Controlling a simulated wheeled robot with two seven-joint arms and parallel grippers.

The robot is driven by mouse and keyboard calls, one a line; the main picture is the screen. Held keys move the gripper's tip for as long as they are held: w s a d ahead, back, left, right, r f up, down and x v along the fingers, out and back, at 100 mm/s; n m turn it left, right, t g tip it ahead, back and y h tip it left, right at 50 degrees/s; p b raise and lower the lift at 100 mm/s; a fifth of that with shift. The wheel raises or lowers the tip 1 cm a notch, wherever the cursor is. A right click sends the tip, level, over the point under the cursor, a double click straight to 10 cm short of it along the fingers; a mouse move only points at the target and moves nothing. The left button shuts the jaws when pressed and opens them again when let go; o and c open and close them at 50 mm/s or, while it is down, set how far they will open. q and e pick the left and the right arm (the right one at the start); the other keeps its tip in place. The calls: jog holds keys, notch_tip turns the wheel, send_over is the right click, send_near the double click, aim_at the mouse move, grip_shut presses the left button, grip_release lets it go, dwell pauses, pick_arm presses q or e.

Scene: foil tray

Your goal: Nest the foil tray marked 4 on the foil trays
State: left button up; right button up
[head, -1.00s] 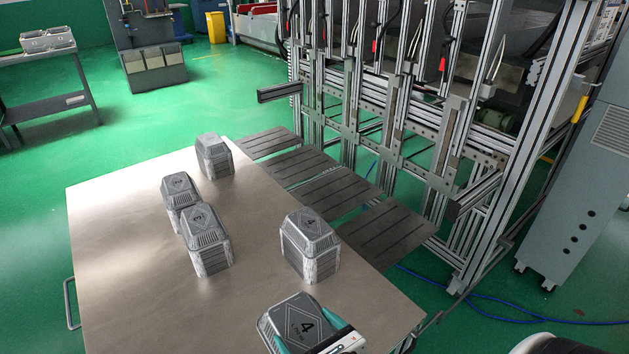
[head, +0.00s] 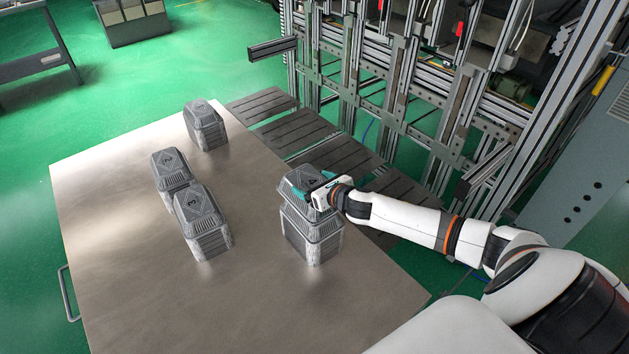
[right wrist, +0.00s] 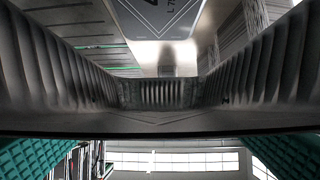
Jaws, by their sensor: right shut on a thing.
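My right gripper (head: 322,190) is shut on the foil tray marked 4 (head: 299,177), with teal fingers at its near right side. It holds the tray upside down above the stack of foil trays (head: 315,244) at the table's right side. The held tray hides the stack's top; from the head view I cannot tell whether they touch. In the right wrist view the held tray's ribbed wall (right wrist: 45,60) fills the middle, and a dark tray top with part of a printed diamond label (right wrist: 158,14) shows past its rim. My left gripper is out of view.
Other tray stacks stand on the metal table (head: 130,250): one marked 3 (head: 202,222), one marked 2 (head: 172,170) against it, and one farther back (head: 205,125). The table's front half is clear. A metal frame (head: 400,110) stands beyond the right edge.

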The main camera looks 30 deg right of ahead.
jog(key=shift+w+d+f, duration=0.15)
jog(key=shift+f, duration=0.1)
jog(key=shift+f+b, duration=0.55)
jog(key=shift+b, duration=0.3)
notch_tip(320, 180, down, 4)
jog(key=b, duration=0.4)
jog(key=shift+f+b, duration=1.4)
jog(key=shift+f, duration=0.55)
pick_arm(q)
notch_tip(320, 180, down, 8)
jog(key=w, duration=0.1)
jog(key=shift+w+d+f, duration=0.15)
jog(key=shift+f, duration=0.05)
pick_arm(e)
jog(key=o, duration=0.7)
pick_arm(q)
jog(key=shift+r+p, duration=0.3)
pick_arm(e)
jog(key=shift+o, duration=0.2)
jog(key=v, duration=1.2)
